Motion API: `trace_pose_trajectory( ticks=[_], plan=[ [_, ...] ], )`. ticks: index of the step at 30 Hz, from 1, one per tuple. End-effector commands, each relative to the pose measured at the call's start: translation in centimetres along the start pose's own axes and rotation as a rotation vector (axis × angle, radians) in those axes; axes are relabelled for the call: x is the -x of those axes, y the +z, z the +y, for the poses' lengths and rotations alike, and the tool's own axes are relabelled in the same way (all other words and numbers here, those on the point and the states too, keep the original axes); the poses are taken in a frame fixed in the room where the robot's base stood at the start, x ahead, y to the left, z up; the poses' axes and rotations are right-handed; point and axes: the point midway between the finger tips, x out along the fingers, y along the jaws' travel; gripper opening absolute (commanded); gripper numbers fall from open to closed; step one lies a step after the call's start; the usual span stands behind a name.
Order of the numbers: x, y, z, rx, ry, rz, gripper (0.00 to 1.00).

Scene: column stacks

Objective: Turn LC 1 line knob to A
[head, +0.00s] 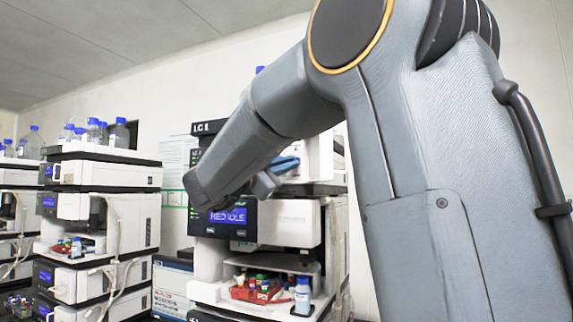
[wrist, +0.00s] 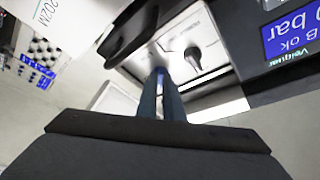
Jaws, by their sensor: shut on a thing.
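The LC 1 stack (head: 208,128) stands mid-picture in the head view, its upper front largely covered by my arm. In the wrist view my gripper (wrist: 161,76) has its two blue-tipped fingers close together at a pale instrument panel (wrist: 212,72). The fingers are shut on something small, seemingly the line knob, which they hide. Its pointing direction and any A mark cannot be read. A separate dark knob with a pointer (wrist: 193,57) shows on the panel just right of the fingertips, clear of them.
A lit blue display (wrist: 292,38) is at the wrist view's upper right. In the head view, a module with a blue display (head: 228,216) and an open bay with a red vial tray (head: 257,291) lie below my arm. Another stack (head: 100,205) with bottles on top stands left.

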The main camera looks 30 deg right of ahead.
Motion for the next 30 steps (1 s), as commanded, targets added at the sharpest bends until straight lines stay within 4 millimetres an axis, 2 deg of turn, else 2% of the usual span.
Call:
trace_pose_trajectory(
  ticks=[18,30],
  plan=[
    [-0.23,-0.49,0.39,0.518,-0.216,0.003,0.00],
    [-0.27,-0.60,0.49,0.713,-0.297,0.005,0.00]
  ],
)
